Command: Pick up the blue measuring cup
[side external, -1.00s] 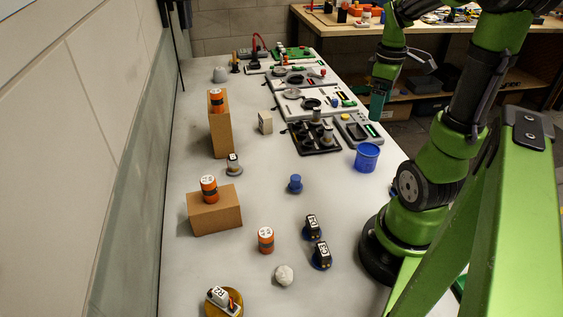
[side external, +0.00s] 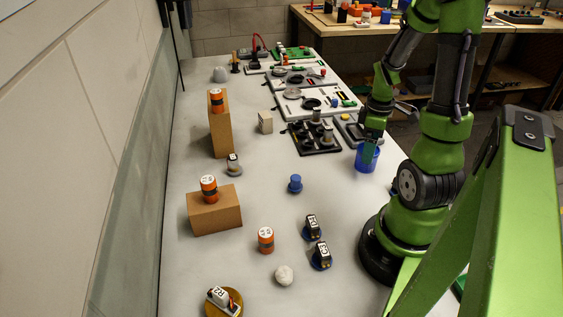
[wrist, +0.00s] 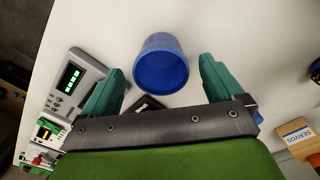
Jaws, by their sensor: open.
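The blue measuring cup (side external: 367,158) stands upright on the white bench near its right edge in the side external view. In the wrist view the blue cup (wrist: 160,68) sits just beyond and between my two green fingers, with its open top facing the camera. My gripper (side external: 371,150) is at the cup, with a finger in front of part of its wall in the side external view. In the wrist view my gripper (wrist: 158,82) is open and empty. I cannot tell whether a finger touches the cup.
A grey device (side external: 348,128) and a black tray with knobs (side external: 314,138) lie close behind the cup. A small blue knob (side external: 295,183) and two dark servos stand toward the front. Cardboard boxes (side external: 215,210) bear orange cylinders on the left.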

